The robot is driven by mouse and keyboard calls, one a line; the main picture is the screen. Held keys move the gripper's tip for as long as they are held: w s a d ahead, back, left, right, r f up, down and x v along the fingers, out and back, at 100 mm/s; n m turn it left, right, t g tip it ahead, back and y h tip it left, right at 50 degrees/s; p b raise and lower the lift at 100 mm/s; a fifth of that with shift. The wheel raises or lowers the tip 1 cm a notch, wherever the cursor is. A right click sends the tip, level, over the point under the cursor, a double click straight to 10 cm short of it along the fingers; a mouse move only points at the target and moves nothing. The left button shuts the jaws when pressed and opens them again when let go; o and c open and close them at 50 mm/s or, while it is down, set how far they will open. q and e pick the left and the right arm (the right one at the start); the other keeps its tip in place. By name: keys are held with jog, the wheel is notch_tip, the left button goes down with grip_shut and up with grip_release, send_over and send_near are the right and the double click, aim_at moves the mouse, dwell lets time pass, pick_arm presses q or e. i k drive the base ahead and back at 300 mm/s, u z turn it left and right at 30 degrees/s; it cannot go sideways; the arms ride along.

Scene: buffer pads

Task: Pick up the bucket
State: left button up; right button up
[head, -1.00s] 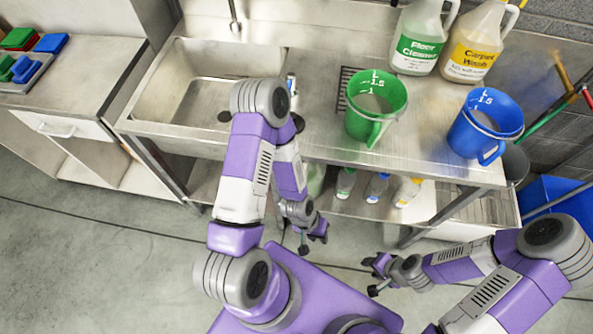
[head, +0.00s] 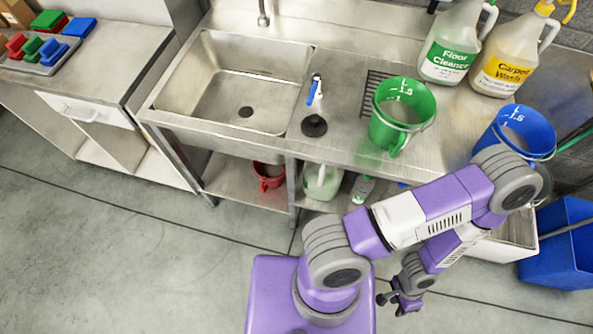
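The task does not say which bucket. A green bucket (head: 384,130) with white scale marks and a wire handle stands upright on the metal counter. A similar blue bucket (head: 482,150) stands to its right, partly hidden by my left arm. A red bucket-like container (head: 268,182) sits on the lower shelf beneath the sink, its top partly hidden. My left gripper (head: 391,304) is low in front of the counter, below the green bucket in the picture. Its fingers look apart and empty, touching no bucket. My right gripper is out of view.
The sink (head: 215,105) is empty. A black plunger (head: 314,126) stands beside it. Floor cleaner (head: 447,52) and carpet wash (head: 499,66) jugs stand behind the buckets. A blue bin (head: 560,265) stands at right. The floor at left is clear.

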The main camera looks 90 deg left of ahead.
aim_at(270, 174)
jog(key=z, duration=0.05)
jog(key=k, duration=0.8)
jog(key=u, duration=2.2)
jog(key=i, duration=0.5)
jog(key=u, duration=0.05)
